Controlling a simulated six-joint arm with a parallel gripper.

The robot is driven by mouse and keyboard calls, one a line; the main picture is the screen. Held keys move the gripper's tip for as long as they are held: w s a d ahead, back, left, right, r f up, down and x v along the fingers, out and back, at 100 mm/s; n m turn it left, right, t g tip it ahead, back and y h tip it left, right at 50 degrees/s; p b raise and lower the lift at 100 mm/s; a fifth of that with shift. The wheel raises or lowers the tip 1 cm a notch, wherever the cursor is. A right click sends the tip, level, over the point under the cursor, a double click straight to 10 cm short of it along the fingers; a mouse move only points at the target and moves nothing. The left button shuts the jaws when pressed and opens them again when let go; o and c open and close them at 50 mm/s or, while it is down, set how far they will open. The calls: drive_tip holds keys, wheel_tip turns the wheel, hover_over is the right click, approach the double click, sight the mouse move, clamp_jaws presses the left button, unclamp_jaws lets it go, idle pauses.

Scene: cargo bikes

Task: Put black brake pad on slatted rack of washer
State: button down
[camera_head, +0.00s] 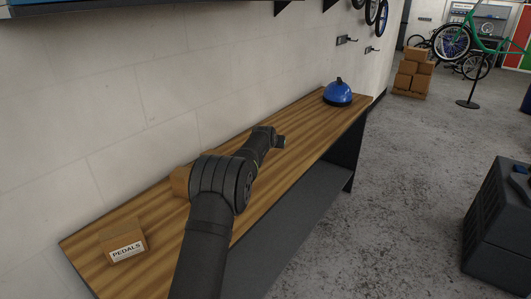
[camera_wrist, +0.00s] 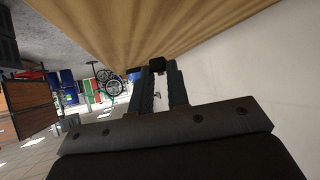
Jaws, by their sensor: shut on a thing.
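My gripper (camera_head: 280,141) is over the wooden bench in the head view, small and partly hidden by my own arm. In the wrist view its two dark fingers (camera_wrist: 161,75) are shut on a small black piece, the black brake pad (camera_wrist: 157,64), held at the fingertips. The pad cannot be made out in the head view. A dark boxy unit (camera_head: 500,225) stands on the floor at the right edge of the head view; I cannot tell whether it is the washer. No slatted rack can be made out in either view.
The wooden bench (camera_head: 310,128) runs along the wall. A box labelled PEDALS (camera_head: 122,243) sits at its near end, and a blue dome-shaped thing (camera_head: 338,93) at its far end. Another brown box (camera_head: 180,182) is partly behind my arm.

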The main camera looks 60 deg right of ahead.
drive_tip(key=w+f, duration=0.1)
drive_tip(key=w, duration=0.1)
drive_tip(key=w+f, duration=0.1)
drive_tip(key=w, duration=0.1)
drive_tip(key=w+f, duration=0.2)
drive_tip(key=shift+w+d, duration=0.15)
drive_tip(key=shift+w, duration=0.05)
drive_tip(key=shift+f, duration=1.9)
drive_tip(key=shift+f, duration=0.1)
drive_tip(key=shift+f, duration=0.15)
drive_tip(key=c, duration=1.4)
unclamp_jaws()
